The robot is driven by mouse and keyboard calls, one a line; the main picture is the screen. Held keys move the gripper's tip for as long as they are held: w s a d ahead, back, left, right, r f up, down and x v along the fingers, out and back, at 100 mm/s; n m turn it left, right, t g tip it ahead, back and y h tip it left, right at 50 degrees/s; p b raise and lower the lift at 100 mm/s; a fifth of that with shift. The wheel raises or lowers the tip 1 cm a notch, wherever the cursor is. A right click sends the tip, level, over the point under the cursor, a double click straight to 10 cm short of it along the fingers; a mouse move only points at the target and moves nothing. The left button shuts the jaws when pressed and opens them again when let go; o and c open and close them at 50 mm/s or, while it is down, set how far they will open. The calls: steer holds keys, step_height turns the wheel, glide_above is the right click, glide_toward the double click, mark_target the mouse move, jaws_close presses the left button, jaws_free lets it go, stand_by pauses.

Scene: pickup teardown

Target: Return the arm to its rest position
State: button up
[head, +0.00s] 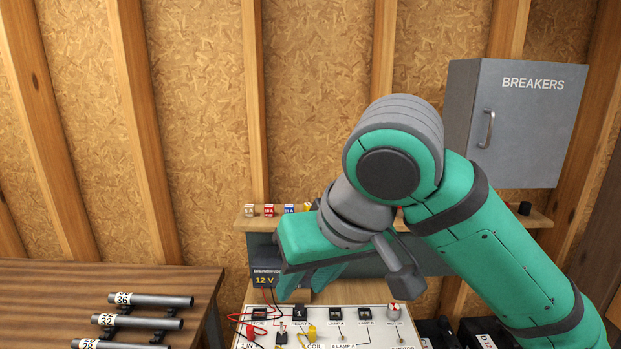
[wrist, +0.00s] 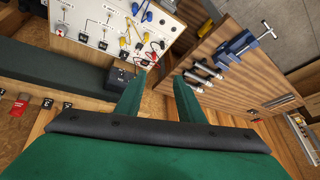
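My green and grey arm reaches in from the right in the head view and bends at a grey elbow joint. My gripper (head: 296,281) is in front of the 12 V battery box, above the back edge of the white circuit panel (head: 366,318). In the wrist view, the two green fingers of my gripper (wrist: 163,85) stand apart with nothing between them. The panel also shows at the top of the wrist view (wrist: 88,12). The arm hides part of the shelf and the wall behind it.
A grey BREAKERS cabinet (head: 530,120) hangs on the right wall. A narrow shelf (head: 240,221) holds small coloured fuses. A wooden table (head: 60,280) at left bears several grey tubes. Red and yellow leads (head: 254,328) lie on the panel. The wall at upper left is clear.

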steer(key=w+a+f+m+t+y, duration=0.3)
steer(key=w+a+f+t+y, duration=0.3)
steer(key=w+a+f+y, duration=0.35)
steer(key=d+f+m+t+h, duration=0.2)
steer(key=f+m+t+h, duration=0.15)
steer(key=f, duration=0.55)
steer(key=d+f+m+t+h, duration=0.2)
steer(key=f+m+t, duration=0.25)
steer(key=f, duration=0.55)
steer(key=s+d+f+g+h, duration=0.25)
steer(key=s+f+h, duration=0.45)
steer(key=s+f, duration=0.95)
steer(key=s+d+n, duration=0.2)
steer(key=s+n, duration=0.1)
steer(key=s, duration=0.8)
steer(key=s+d+n, duration=0.1)
steer(key=s+n, duration=0.2)
steer(key=s, duration=0.7)
steer(key=shift+s+d+g+h, duration=0.3)
steer(key=shift+s+d+g, duration=0.05)
steer(key=shift+d, duration=0.05)
